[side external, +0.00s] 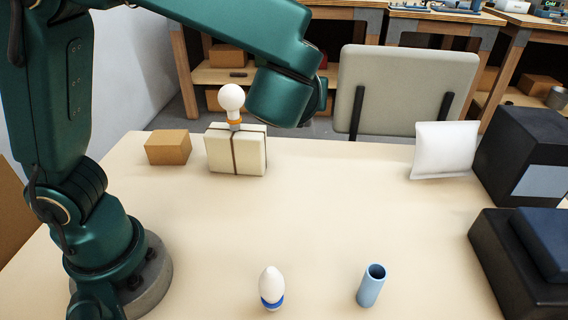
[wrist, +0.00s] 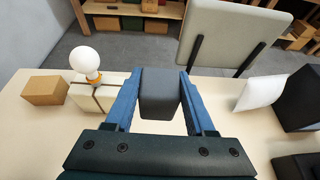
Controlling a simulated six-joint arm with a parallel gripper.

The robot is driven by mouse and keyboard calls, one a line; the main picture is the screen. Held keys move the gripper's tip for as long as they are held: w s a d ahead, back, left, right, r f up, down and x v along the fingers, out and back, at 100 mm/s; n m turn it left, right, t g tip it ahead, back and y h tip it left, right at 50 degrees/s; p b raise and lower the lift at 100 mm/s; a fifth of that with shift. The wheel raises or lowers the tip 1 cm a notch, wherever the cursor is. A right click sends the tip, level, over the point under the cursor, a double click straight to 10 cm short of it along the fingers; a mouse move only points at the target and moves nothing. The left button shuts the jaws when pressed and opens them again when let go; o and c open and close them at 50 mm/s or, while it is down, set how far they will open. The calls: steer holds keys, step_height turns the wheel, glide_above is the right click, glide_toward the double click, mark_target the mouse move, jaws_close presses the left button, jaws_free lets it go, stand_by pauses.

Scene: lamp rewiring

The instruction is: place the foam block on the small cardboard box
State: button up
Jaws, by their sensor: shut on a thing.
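My gripper (wrist: 159,78) is shut on a dark grey foam block (wrist: 160,94), which sits between the two blue fingers in the wrist view. In the side view the gripper's fingers and the block are hidden behind my arm. The small cardboard box (side external: 167,148) stands on the table's back left; its top is bare. It also shows at the left of the wrist view (wrist: 46,91), well to the left of the held block.
A cream block with a dark strap (side external: 236,155) stands right of the cardboard box, with a white bulb (side external: 231,97) above it. A white cushion (side external: 444,150) and dark boxes (side external: 525,155) are at right. A white egg-shaped bulb (side external: 271,284) and blue tube (side external: 371,286) stand in front. The table's middle is clear.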

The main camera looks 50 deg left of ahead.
step_height(320, 180, up, 4)
steer(key=shift+f, duration=0.25)
steer(key=s+a+n+g+y, duration=0.2)
steer(key=s+a+n+g, duration=0.15)
steer(key=a, duration=0.65)
steer(key=s+a+n+g+y, duration=0.2)
steer(key=s+a+n+g, duration=0.15)
steer(key=a, duration=0.65)
steer(key=s+a+n+g, duration=0.4)
steer(key=s+a, duration=0.1)
steer(key=s, duration=0.6)
steer(key=s+a+n+g, duration=0.3)
steer(key=s+a+g, duration=0.15)
steer(key=s, duration=0.55)
glide_above(161, 144)
steer(key=shift+h, duration=0.4)
step_height(161, 144, down, 12)
steer(key=shift+a, duration=0.1)
steer(key=shift+f, duration=2)
